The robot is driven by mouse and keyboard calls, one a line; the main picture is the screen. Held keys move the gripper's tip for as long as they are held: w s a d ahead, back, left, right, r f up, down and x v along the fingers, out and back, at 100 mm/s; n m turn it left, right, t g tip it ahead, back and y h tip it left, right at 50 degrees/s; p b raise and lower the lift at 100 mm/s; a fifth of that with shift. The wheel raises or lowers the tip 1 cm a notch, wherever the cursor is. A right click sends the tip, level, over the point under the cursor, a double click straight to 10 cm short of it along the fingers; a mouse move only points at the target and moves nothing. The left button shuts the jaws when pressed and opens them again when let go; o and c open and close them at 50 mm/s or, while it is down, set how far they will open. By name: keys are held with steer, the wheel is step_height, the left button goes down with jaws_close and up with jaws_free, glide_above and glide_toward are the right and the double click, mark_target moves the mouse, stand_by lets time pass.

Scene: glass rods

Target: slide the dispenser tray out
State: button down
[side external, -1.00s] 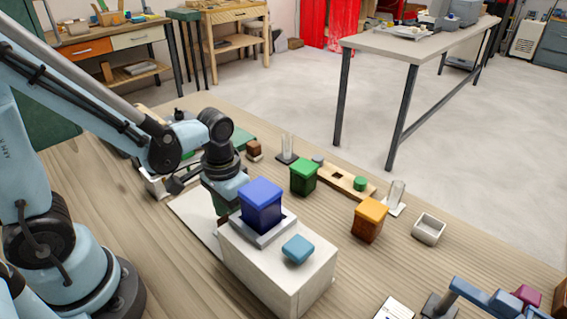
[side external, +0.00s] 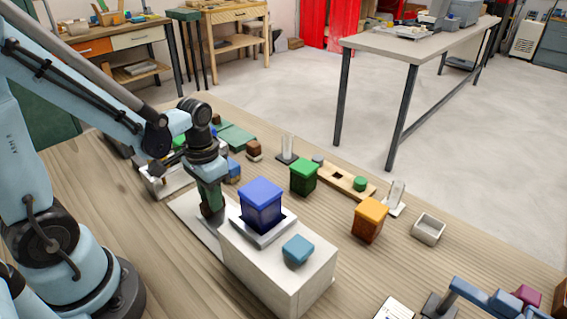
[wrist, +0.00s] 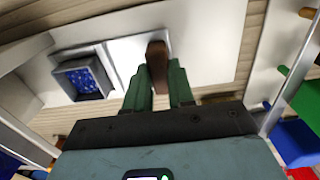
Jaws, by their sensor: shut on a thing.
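The dispenser (side external: 265,268) is a white box on the table with a blue lidded container (side external: 261,205) on top. My gripper (side external: 211,205) is at its left side, pointing down, a short way from the box wall. In the wrist view its green fingers (wrist: 158,78) are shut on a brown handle (wrist: 157,56) over a white surface. A grey compartment (wrist: 99,94) with blue speckled contents shows to the left of the handle. The side view does not show the tray clearly, so I cannot tell how far out it is.
A light blue block (side external: 298,249) lies on top of the dispenser. A green container (side external: 304,177), an orange container (side external: 369,220) and a small white open box (side external: 429,229) stand to the right. A pale board (side external: 190,214) lies under my gripper.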

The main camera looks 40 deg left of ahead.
steer(key=a, duration=0.8)
steer(key=shift+w, duration=0.1)
steer(key=c, duration=1)
jaws_free()
steer(key=shift+o, duration=0.2)
steer(key=shift+d, duration=0.1)
step_height(320, 180, up, 12)
steer(key=w+d+t, duration=0.1)
steer(key=d+t, duration=0.6)
steer(key=d, duration=0.5)
steer(key=shift+w+f, duration=0.15)
steer(key=shift+f, duration=0.2)
